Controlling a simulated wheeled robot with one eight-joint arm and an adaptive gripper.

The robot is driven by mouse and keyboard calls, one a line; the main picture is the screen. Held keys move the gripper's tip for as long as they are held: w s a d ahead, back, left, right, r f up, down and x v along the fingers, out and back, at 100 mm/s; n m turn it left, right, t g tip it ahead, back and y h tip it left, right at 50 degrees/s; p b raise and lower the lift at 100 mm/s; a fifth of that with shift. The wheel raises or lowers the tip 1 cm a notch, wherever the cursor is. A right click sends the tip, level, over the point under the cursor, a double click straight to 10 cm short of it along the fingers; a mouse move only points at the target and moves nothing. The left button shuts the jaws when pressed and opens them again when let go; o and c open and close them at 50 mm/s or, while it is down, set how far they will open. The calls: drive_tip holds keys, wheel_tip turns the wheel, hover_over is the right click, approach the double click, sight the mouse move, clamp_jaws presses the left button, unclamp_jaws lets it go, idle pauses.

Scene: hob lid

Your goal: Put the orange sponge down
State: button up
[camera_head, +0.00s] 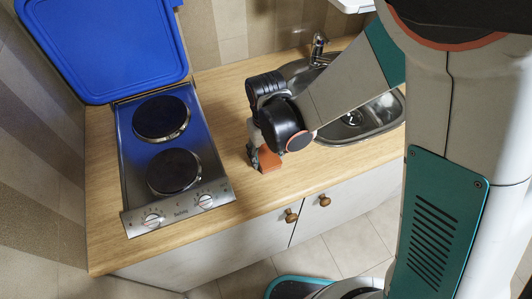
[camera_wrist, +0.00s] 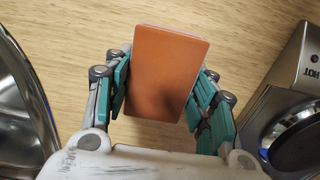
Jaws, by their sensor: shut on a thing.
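The orange sponge (camera_wrist: 165,75) is a flat rectangular block. My gripper (camera_wrist: 163,92) is shut on it, with teal finger pads against its left and right sides in the wrist view. In the head view the sponge (camera_head: 269,160) shows below my gripper (camera_head: 262,156), low over or on the wooden worktop (camera_head: 232,110), between the hob and the sink. I cannot tell whether its underside touches the wood. My wrist and arm hide part of the gripper in the head view.
The two-plate hob (camera_head: 190,132) is on the left, with its blue lid (camera_head: 105,45) raised behind it. The metal sink (camera_head: 388,112) and tap (camera_head: 318,45) are on the right, partly behind my arm. Worktop around the sponge is bare. The counter's front edge is close.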

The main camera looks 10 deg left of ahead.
sight(267, 153)
drive_tip(key=o, duration=0.7)
drive_tip(key=shift+f, duration=0.1)
drive_tip(key=o, duration=0.3)
wheel_tip(267, 153, up, 13)
drive_tip(key=p, duration=0.3)
drive_tip(key=shift+f+p, duration=0.2)
drive_tip(key=shift+p, duration=0.2)
drive_tip(key=shift+d, duration=0.1)
